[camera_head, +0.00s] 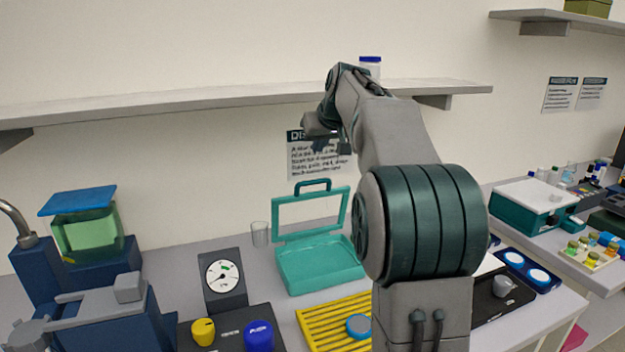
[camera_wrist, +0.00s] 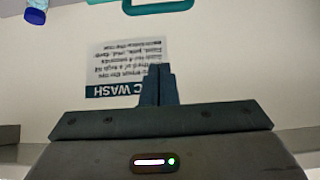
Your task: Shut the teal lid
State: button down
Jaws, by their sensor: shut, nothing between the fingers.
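The teal lid (camera_head: 310,235) is a frame with a clear pane and a handle on top. In the head view it stands raised, leaning slightly back, at the rear of the open teal box (camera_head: 322,278). Part of its teal handle (camera_wrist: 157,8) appears at the top edge of the wrist view. My gripper (camera_head: 318,146) is above the lid, apart from it, in front of the wall sign. In the wrist view my gripper's fingers (camera_wrist: 158,88) are together with nothing between them. My arm hides the area right of the box.
A glass beaker (camera_head: 260,234) stands left of the lid. A dial gauge (camera_head: 222,276) and a yellow rack (camera_head: 335,327) are nearer. A wall shelf (camera_head: 220,98) runs above, with a blue-capped jar (camera_head: 370,67) near my arm.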

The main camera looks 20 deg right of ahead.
jog(key=x, duration=0.3)
jog(key=s+x, duration=0.1)
jog(key=x, duration=0.2)
jog(key=f+p+x, duration=0.1)
jog(key=x, duration=0.2)
jog(key=shift+d+f, duration=0.15)
jog(key=shift+f, duration=0.05)
jog(key=shift+s+f, duration=0.4)
jog(key=shift+s, duration=0.4)
jog(key=shift+f, duration=0.1)
